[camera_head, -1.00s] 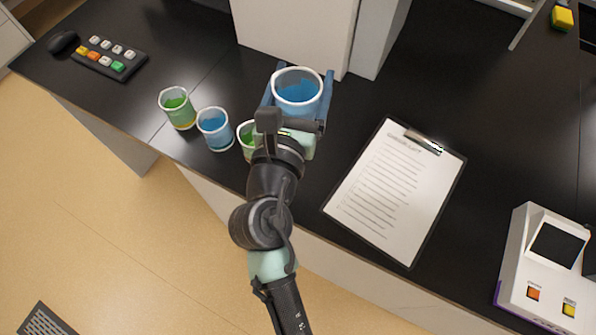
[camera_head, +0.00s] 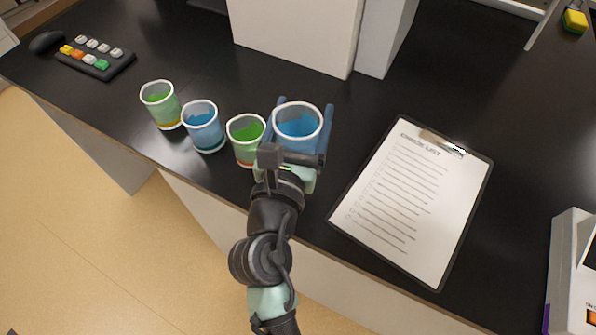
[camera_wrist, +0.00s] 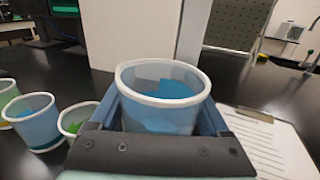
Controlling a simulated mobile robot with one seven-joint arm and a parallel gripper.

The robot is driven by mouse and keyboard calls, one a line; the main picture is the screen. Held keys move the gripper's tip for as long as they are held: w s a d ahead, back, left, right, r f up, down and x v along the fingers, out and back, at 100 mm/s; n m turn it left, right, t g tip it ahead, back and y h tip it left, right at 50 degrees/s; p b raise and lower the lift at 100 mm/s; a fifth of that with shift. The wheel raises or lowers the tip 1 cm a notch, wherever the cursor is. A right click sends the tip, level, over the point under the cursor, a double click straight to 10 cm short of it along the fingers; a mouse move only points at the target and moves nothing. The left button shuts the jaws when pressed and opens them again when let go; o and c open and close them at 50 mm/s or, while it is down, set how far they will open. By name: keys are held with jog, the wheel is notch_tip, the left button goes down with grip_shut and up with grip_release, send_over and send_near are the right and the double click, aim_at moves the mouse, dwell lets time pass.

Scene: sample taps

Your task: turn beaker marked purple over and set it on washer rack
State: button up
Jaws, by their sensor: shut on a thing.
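My gripper (camera_head: 301,122) is shut on a clear beaker with a white rim and blue contents (camera_head: 298,138). The beaker is upright, mouth up, between the two blue fingers. It also shows in the wrist view (camera_wrist: 160,112). Its base and any coloured mark are hidden, so I cannot tell if it is the one marked purple. Three other beakers stand to its left: green with a yellow base band (camera_head: 161,106), blue with a teal band (camera_head: 204,130), and green with an orange-red band (camera_head: 245,142). I cannot make out a washer rack.
A checklist clipboard (camera_head: 412,205) lies right of my gripper. A large white box (camera_head: 295,35) stands behind. A button pad (camera_head: 95,58) is far left, a white device (camera_head: 572,270) right. A grey perforated panel (camera_wrist: 238,22) and a tap (camera_wrist: 312,55) show in the back.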

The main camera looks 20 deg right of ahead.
notch_tip(320, 180, down, 10)
jog(key=b, duration=0.3)
jog(key=shift+r+b, duration=0.25)
jog(key=shift+b, duration=0.05)
jog(key=shift+f, duration=0.25)
jog(key=o, duration=1.3)
jog(key=shift+r, duration=0.1)
jog(key=shift+b, duration=0.6)
jog(key=v, duration=0.8)
jog(key=b+v, duration=0.1)
jog(key=v, duration=0.4)
jog(key=shift+f, duration=0.25)
